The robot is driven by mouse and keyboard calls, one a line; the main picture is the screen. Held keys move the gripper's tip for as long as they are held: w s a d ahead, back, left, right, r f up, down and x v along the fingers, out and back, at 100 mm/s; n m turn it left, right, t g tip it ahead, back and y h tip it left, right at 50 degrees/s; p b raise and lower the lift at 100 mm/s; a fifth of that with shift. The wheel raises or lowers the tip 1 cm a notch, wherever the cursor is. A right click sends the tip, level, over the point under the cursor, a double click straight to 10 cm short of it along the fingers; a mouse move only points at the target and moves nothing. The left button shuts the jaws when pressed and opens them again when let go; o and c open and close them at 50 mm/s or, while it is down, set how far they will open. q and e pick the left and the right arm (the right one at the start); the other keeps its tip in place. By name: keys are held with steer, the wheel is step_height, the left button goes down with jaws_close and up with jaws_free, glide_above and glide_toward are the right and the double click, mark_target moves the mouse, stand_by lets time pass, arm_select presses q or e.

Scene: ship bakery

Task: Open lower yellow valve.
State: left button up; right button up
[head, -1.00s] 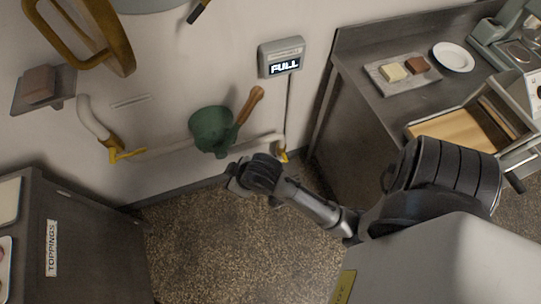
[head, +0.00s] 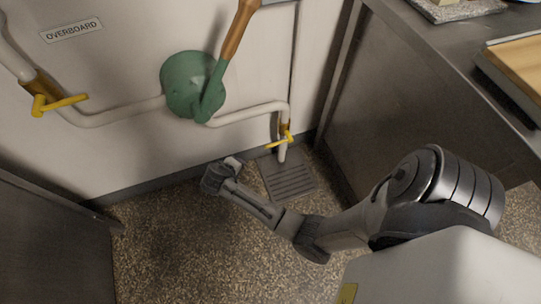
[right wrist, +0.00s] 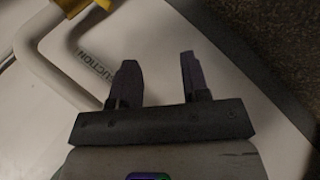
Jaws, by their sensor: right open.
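The lower yellow valve (head: 284,138) sits on the white pipe just above a floor drain, its handle sticking out to the left. Another yellow valve (head: 55,102) is on the pipe at the left. My right gripper (head: 226,166) is low by the wall, left of the lower valve and apart from it. In the right wrist view my right gripper (right wrist: 157,78) is open with nothing between its fingers. A yellow part (right wrist: 72,4) on a white pipe shows at the top left there, beyond the left finger, with a "SUCTION" label. My left gripper is out of view.
A green pump (head: 190,84) with a wooden-handled lever (head: 238,30) is on the wall between the valves. A floor drain (head: 288,178) lies below the lower valve. A steel counter (head: 425,70) stands at the right, a dark cabinet (head: 50,250) at the left.

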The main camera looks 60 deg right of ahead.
mark_target(271, 145)
steer(key=s+d+f+n+g+h+p, duration=0.1)
steer(key=s+d+f+n+g+h, duration=0.15)
steer(key=s+f+h, duration=0.35)
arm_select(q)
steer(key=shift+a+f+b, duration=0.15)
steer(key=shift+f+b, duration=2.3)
arm_select(e)
steer(key=shift+w+d+f+n+t+h, duration=0.25)
steer(key=shift+d+t+h, duration=0.2)
steer(key=shift+d, duration=2.1)
steer(key=shift+w+d+f+n+t+h, duration=0.1)
steer(key=shift+w+d+f+t+h, duration=0.2)
steer(key=shift+d, duration=2.3)
steer(key=shift+w+d+f+n+t+h, duration=0.15)
steer(key=shift+d+t+h, duration=0.35)
steer(key=shift+d, duration=2.05)
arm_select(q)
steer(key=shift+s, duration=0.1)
arm_select(e)
steer(key=shift+c, duration=0.2)
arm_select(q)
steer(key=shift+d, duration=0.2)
arm_select(e)
jaws_close()
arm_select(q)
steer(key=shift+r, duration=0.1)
